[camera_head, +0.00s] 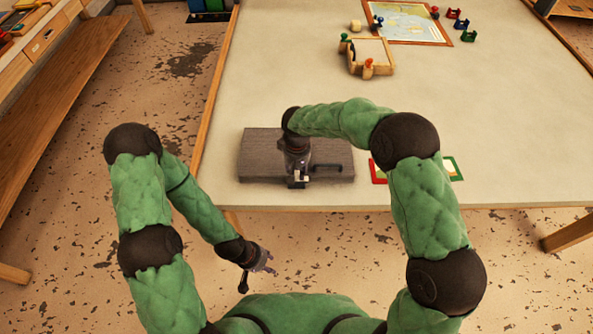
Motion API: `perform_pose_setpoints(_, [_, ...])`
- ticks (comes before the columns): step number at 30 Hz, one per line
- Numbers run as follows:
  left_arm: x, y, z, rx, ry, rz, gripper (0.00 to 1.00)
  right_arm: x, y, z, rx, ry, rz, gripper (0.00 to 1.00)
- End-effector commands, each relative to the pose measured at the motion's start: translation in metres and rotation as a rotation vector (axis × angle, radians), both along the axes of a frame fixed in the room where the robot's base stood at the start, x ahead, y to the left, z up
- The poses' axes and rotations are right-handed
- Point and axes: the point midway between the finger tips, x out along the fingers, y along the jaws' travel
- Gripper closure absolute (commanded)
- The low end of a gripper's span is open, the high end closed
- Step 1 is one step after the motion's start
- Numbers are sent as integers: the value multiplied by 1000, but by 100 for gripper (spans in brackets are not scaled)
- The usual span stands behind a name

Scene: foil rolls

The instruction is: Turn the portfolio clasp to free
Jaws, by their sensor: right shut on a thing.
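The grey portfolio (262,143) lies flat and closed on the table near its front edge. Its dark handle (328,167) is at the front right of the top. My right gripper (298,181) points down at the portfolio's front edge, left of the handle, and is shut on what appears to be the clasp. The gripper hides most of the clasp, so I cannot tell how far it is turned. My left gripper (261,265) hangs low in front of the table, apart from the portfolio; its jaws are too small to read.
A red and green frame (449,165) lies right of the portfolio, partly behind my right arm. Farther back are a wooden tray (371,55), a framed map (405,22) and several small coloured pieces. The table (470,105) is clear between these and the portfolio.

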Motion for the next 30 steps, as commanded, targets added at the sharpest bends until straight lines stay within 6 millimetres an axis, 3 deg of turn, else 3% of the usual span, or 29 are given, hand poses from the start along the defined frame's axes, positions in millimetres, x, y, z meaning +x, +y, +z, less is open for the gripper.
perform_pose_setpoints(12, [0, 0, 0, 0, 0, 0, 60, 0, 0, 0, 0, 0, -8, 100])
perform_pose_setpoints(13, [0, 0, 0, 0, 0, 0, 60, 0, 0, 0, 0, 0, -8, 66])
perform_pose_setpoints(15, [0, 0, 0, 0, 0, 0, 60, 0, 0, 0, 0, 0, -8, 48])
perform_pose_setpoints(25, [0, 0, 0, 0, 0, 0, 60, 0, 0, 1, 0, 0, -7, 48])
perform_pose_setpoints(30, [0, 0, 0, 0, 0, 0, 60, 1, 0, 14, 1, -4, -7, 48])
